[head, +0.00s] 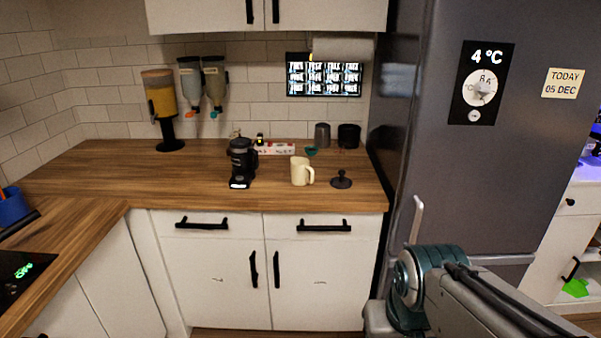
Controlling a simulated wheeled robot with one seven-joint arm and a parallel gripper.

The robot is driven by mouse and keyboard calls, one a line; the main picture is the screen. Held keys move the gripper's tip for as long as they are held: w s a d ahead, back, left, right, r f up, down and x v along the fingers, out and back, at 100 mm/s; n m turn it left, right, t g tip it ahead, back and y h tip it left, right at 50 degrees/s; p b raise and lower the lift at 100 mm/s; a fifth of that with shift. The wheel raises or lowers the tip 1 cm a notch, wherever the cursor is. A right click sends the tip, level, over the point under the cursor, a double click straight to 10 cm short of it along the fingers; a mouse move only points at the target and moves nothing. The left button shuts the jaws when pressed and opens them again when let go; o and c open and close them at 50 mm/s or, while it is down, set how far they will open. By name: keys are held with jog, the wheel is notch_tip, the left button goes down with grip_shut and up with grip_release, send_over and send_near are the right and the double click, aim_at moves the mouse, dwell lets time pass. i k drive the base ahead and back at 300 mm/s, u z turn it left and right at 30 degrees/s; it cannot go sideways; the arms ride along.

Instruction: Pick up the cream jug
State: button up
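A cream-coloured jug (299,172) stands upright on the wooden counter (215,195), with its handle toward the right. It is near the counter's front half, right of the black coffee machine (241,163). Nothing touches the jug that I can see. Part of my arm shows at the lower right, in front of the fridge and well away from the jug. I cannot make out my gripper in this view.
A black tamper-like object (341,180) stands just right of the jug. Dark canisters (349,136) and a small teal item (311,151) are behind it. The tall grey fridge (475,150) bounds the counter on the right. Bare counter lies in front and to the left.

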aim_at(299, 167)
jog(key=z, duration=0.4)
jog(key=k, duration=0.5)
jog(key=u, duration=0.5)
jog(key=i, duration=0.8)
jog(key=u, duration=0.6)
jog(key=i, duration=1)
jog(key=z, duration=1.1)
jog(key=i, duration=0.6)
jog(key=z, duration=0.7)
